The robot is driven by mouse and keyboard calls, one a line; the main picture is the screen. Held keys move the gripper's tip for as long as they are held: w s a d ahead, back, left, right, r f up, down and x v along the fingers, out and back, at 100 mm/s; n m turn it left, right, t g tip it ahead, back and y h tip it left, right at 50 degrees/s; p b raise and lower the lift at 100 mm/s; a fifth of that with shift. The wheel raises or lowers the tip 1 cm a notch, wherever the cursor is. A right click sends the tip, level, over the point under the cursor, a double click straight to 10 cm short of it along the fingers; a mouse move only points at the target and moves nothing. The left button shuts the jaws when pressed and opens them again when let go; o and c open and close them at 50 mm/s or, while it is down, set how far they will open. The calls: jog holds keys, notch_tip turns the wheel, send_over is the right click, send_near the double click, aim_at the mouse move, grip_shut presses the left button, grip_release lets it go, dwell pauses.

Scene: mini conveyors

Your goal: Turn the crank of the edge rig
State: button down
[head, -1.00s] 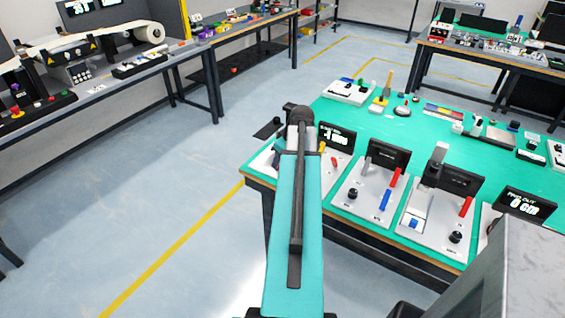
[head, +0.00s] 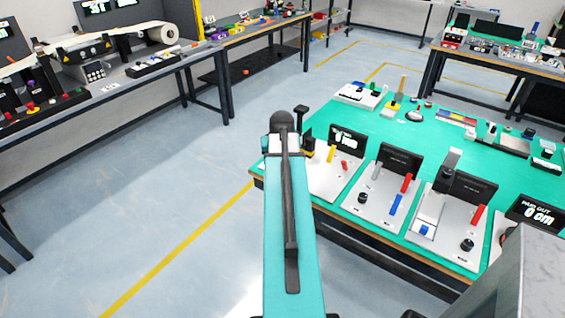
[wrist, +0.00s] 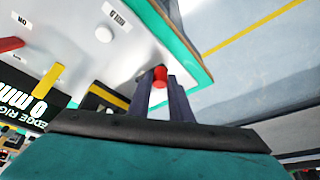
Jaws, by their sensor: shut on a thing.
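The edge rig is a pale plate (head: 335,183) at the left end of the green table, with a dark display (head: 348,142), a yellow lever (head: 331,154) and a small red part (head: 345,165). In the wrist view its display (wrist: 30,95) reads "EDGE RIG" and 0 mm. My gripper (wrist: 161,88) is at the plate's edge there, with its two dark fingers shut on a small red knob (wrist: 160,76), seemingly the crank's handle. The rest of the crank is mostly hidden by the fingers. In the head view my arm hides the gripper's grip.
More rigs with levers and knobs stand to the right on the green table (head: 430,130), close by. A grey workbench (head: 110,85) with machines stands at the left. The floor between has free room.

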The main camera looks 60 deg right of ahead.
jog(key=w+m, duration=0.1)
jog(key=m, duration=0.1)
jog(key=w+m+g, duration=0.1)
jog(key=m+g, duration=0.1)
jog(key=m, duration=0.1)
jog(key=shift+w+d+m+h+b, duration=0.3)
jog(key=shift+w+d+h, duration=0.05)
jog(key=shift+w+h, duration=0.05)
jog(key=shift+w+d+m+g, duration=0.25)
jog(key=shift+w+m+g, duration=0.2)
jog(key=shift+m, duration=0.65)
jog(key=shift+w+d+m+g+b, duration=0.1)
jog(key=shift+d+m+g+b, duration=0.15)
jog(key=shift+m, duration=0.35)
jog(key=shift+w+d+m+g+b, duration=0.1)
jog(key=shift+m+g+b, duration=0.15)
jog(key=shift+m, duration=0.35)
jog(key=c, duration=1.6)
grip_release()
jog(key=shift+r, duration=0.15)
jog(key=shift+b+v, duration=1.05)
jog(key=shift+v, duration=5.75)
